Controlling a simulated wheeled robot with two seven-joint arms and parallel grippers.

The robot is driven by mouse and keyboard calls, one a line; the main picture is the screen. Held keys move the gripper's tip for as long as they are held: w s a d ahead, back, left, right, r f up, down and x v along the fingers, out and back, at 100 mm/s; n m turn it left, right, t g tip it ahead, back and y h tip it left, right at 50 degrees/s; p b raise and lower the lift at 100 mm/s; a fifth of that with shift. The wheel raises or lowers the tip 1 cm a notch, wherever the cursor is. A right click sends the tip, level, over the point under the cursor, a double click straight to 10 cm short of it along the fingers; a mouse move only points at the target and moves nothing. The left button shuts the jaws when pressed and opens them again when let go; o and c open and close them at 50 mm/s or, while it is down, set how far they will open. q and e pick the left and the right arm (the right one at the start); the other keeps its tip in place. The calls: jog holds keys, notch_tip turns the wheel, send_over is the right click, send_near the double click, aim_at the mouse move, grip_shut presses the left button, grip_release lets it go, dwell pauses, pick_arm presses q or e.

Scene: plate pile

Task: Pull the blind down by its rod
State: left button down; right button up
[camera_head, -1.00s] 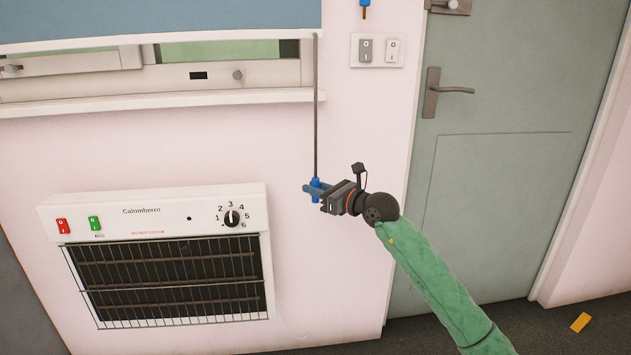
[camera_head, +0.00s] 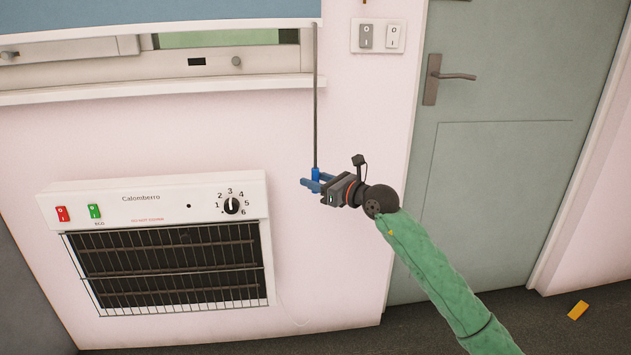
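The blue-grey blind (camera_head: 160,10) hangs over the top of the window, its pale bottom rail above the sill. A thin grey rod (camera_head: 315,100) hangs straight down from the blind's right end and has a blue handle (camera_head: 315,173) at its lower end. The blue fingers of my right gripper (camera_head: 316,184) are at this handle, from the right. The handle's lower end is hidden by the near finger, so I cannot tell whether the fingers are closed on it. My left gripper is out of view.
A white wall heater (camera_head: 150,195) with a dark grille is below the window, left of the rod. Light switches (camera_head: 378,36) are right of the rod. A green-grey door (camera_head: 500,150) with a lever handle (camera_head: 445,77) is further right. A yellow piece (camera_head: 578,310) lies on the floor.

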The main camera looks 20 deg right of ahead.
jog(key=v, duration=0.7)
jog(key=shift+s+p, duration=0.35)
jog(key=shift+p, duration=0.05)
jog(key=shift+d, duration=0.2)
